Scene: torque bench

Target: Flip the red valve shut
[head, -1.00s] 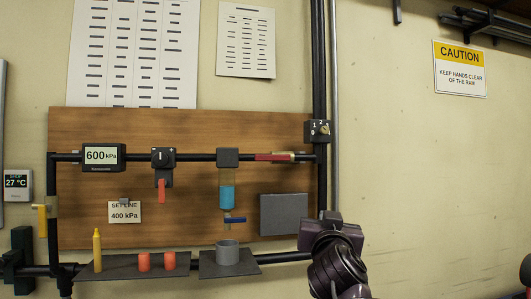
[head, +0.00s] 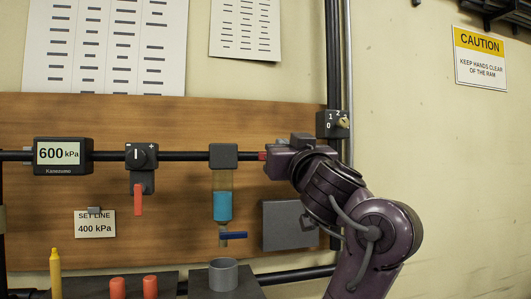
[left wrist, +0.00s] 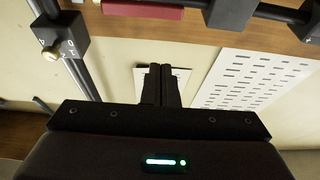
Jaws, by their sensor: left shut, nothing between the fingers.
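The red valve's handle shows only as a small red end (head: 262,155) in the head view, in line with the black pipe; the rest is hidden behind my left gripper (head: 287,157). In the left wrist view the red handle (left wrist: 143,10) lies lengthwise along the pipe at the top edge. My left gripper's fingers (left wrist: 161,82) are shut together and empty. They are apart from the handle in that picture, with pale wall and a paper behind them. My right gripper is not in view.
A gauge (head: 62,153) reads 600 kPa. A numbered switch (head: 332,124) is at the right.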

